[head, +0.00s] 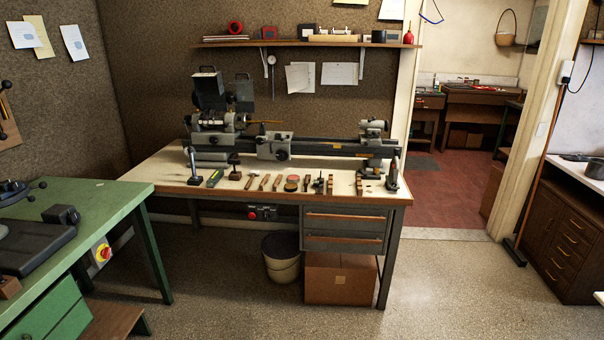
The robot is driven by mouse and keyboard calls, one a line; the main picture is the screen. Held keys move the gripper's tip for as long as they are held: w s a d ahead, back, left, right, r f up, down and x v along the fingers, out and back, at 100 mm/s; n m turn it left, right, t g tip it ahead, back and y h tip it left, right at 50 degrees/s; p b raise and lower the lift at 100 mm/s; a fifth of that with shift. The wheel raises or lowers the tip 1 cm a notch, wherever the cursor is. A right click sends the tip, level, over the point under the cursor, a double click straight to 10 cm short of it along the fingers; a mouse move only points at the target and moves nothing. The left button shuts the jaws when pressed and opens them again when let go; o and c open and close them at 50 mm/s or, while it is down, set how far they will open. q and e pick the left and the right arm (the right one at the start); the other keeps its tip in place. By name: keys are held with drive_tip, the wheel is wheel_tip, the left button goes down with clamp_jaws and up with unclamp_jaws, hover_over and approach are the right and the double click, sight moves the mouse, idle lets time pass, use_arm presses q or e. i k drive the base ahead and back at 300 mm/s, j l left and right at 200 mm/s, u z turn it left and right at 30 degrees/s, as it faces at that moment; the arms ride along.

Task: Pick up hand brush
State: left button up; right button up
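I cannot single out the hand brush with certainty at this size. Several small tools with wooden handles (264,182) lie in a row along the front of the cream-topped workbench (165,172), and one of them may be the brush. Neither of my grippers is in view.
A grey lathe (275,146) stands along the back of the bench. A round bin (281,268) and a cardboard box (340,280) are under it. A green table (110,200) stands at left, a wooden cabinet (570,240) at right. The floor in front (440,290) is clear.

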sight(307, 181)
drive_tip(key=i, duration=0.65)
drive_tip(key=i+u, duration=0.1)
drive_tip(key=i, duration=0.6)
drive_tip(key=i+l+u, duration=0.1)
drive_tip(key=i, duration=0.55)
drive_tip(key=i+l, duration=0.2)
drive_tip(key=i, duration=0.5)
drive_tip(key=i+l+u, duration=0.1)
drive_tip(key=i, duration=0.55)
